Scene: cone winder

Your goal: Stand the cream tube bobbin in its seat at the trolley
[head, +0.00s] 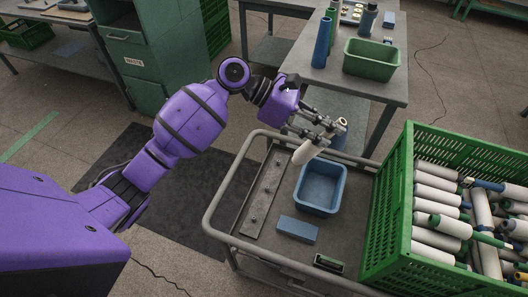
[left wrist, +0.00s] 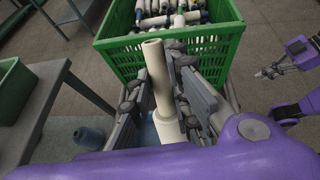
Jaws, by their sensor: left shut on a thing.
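My left gripper (head: 324,133) is shut on the cream tube bobbin (head: 304,153) and holds it tilted above the trolley. The gripper covers the bobbin's middle in the head view. In the left wrist view the bobbin (left wrist: 156,75) stands between the fingers, its hollow end up and a wider pale part below. The trolley (head: 345,222) carries a grey plate (head: 261,205) with several small pegs at its left side. The bobbin is apart from the plate, up and to its right. My right gripper (left wrist: 271,72) shows small at the right of the left wrist view; its opening is unclear.
On the trolley are a blue tray (head: 320,209) near the bobbin, a blue block (head: 297,229) and a small dark box (head: 328,263). A green crate (head: 399,205) full of bobbins stands at the right. A table (head: 300,66) with a green bin (head: 371,70) lies behind.

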